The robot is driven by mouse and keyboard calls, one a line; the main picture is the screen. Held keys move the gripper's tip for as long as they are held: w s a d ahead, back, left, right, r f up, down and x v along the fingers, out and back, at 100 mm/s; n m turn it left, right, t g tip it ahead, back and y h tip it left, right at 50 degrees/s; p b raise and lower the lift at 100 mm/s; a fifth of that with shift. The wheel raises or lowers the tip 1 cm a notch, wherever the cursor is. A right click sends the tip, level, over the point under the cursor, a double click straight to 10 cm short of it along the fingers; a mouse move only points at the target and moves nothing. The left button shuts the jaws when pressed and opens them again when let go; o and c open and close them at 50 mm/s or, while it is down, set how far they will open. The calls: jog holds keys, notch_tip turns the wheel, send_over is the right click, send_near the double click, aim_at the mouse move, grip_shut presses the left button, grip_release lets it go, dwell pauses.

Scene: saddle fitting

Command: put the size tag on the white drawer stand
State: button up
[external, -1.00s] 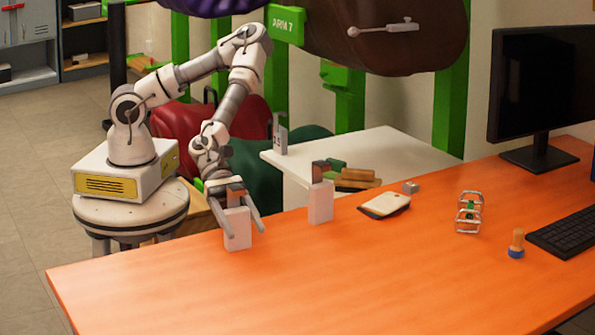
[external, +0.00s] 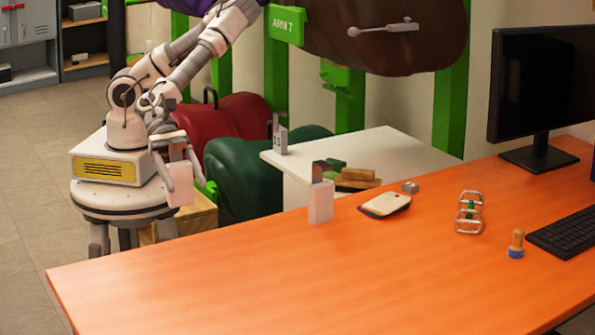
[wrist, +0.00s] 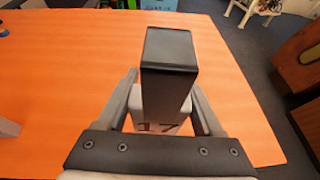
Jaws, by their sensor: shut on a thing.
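My gripper (external: 177,160) is shut on a size tag (external: 180,187), a pale block with a dark, box-shaped top. In the wrist view the tag (wrist: 166,62) stands between the fingers, and the number 17 shows on its pale part. In the external view the tag hangs beside my base, left of the orange desk. The white drawer stand (external: 400,150) is behind the desk, well to the right of my gripper. Its top carries another tag (external: 281,142) at the left corner. A similar pale tag (external: 320,203) stands upright on the desk.
Wood and green blocks (external: 356,178) lie at the stand's front side. The orange desk (external: 330,280) holds a white-and-dark pad (external: 385,205), a metal frame (external: 469,212), a stamp (external: 516,245), a keyboard (external: 570,232) and a monitor (external: 545,85). The stand's middle top is clear.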

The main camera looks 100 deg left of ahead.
notch_tip(320, 180, up, 18)
jog(key=w+a+f+n+t+y+b, duration=0.1)
jog(key=w+a+f+n+t+y, duration=0.2)
jog(key=w, duration=0.5)
jog(key=w+a+f+n+t+y+b, duration=0.1)
jog(key=w+a+f+n, duration=0.1)
jog(key=w+a+f, duration=0.45)
jog(key=w+a+n+t+y+b, duration=0.15)
jog(key=w+a+n+y, duration=0.4)
jog(key=w+a, duration=0.75)
jog(key=w+a+r+n+g+y+b, duration=0.1)
jog(key=w+a+n+y, duration=0.15)
jog(key=a, duration=0.55)
jog(key=w+a+r+n+g+y+b, duration=0.1)
jog(key=w+a+y+b, duration=0.15)
jog(key=a, duration=0.65)
jog(key=a+r+n+g+y+b, duration=0.1)
jog(key=a+r+n+y, duration=0.25)
jog(key=a, duration=0.55)
jog(key=a+r+n+g+y, duration=0.2)
jog(key=a+r, duration=0.2)
jog(key=a, duration=0.6)
notch_tip(320, 180, down, 33)
jog(key=shift+m+t, duration=0.25)
jog(key=shift+w+a+f+b, duration=0.15)
jog(key=shift+a+f+b, duration=0.85)
jog(key=shift+a+f, duration=1.75)
jog(key=shift+w+a+f+b, duration=0.1)
jog(key=shift+a+f+b, duration=0.9)
jog(key=shift+a+f, duration=1.7)
